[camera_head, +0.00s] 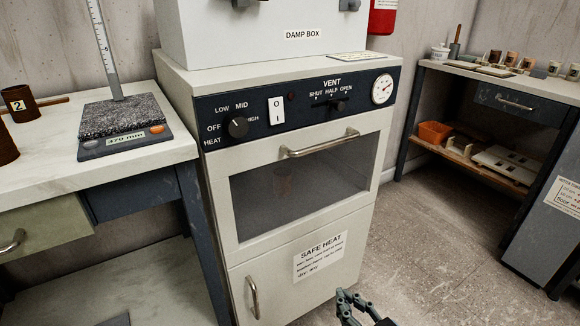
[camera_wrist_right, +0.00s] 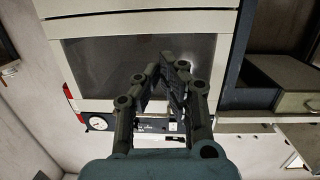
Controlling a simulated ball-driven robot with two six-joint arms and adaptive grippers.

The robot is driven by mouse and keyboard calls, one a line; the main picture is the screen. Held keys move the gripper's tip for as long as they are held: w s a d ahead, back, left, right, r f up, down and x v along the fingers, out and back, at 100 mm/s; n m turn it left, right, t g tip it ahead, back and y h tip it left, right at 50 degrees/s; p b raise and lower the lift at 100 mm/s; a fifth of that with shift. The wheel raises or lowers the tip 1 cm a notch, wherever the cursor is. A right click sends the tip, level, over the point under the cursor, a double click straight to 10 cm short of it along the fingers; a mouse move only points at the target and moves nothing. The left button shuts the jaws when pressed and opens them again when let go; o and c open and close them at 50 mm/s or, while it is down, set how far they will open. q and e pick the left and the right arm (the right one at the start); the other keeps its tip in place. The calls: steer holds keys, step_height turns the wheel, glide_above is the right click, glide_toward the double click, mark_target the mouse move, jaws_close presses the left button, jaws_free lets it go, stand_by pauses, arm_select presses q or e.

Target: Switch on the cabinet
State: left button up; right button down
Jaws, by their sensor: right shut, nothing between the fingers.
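The cabinet (camera_head: 215,160) is a cream box with a dark control panel on top, a window door below and a lower door marked SAFE HEAT. On the panel, a white rocker switch (camera_head: 276,111) marked O and I sits right of the black heat knob (camera_head: 238,127). A small dark red lamp (camera_head: 292,96) looks unlit. My right gripper (camera_head: 351,297) is low in front of the cabinet, apart from the switch, with its fingers shut and empty. In the right wrist view the gripper (camera_wrist_right: 166,66) shows before the cabinet's window (camera_wrist_right: 100,65). My left gripper is not in view.
A bar handle (camera_head: 320,145) sticks out above the window, and another handle (camera_head: 254,297) is on the lower door. A vent slider (camera_head: 338,105) and gauge (camera_head: 382,88) are right of the switch. A workbench (camera_head: 165,150) stands close on the left. Floor (camera_head: 430,225) is clear on the right.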

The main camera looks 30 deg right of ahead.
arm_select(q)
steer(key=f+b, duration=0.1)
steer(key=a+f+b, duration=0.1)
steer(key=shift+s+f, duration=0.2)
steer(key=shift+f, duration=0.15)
arm_select(e)
steer(key=w+a+r+t, duration=0.1)
steer(key=w+r+t, duration=0.2)
steer(key=r, duration=0.9)
steer(key=w+a+r+t+y, duration=0.1)
steer(key=w+r+t, duration=0.3)
steer(key=r, duration=0.8)
steer(key=shift+n+t+y, duration=0.3)
steer(key=shift+t, duration=0.8)
steer(key=shift+r, duration=0.15)
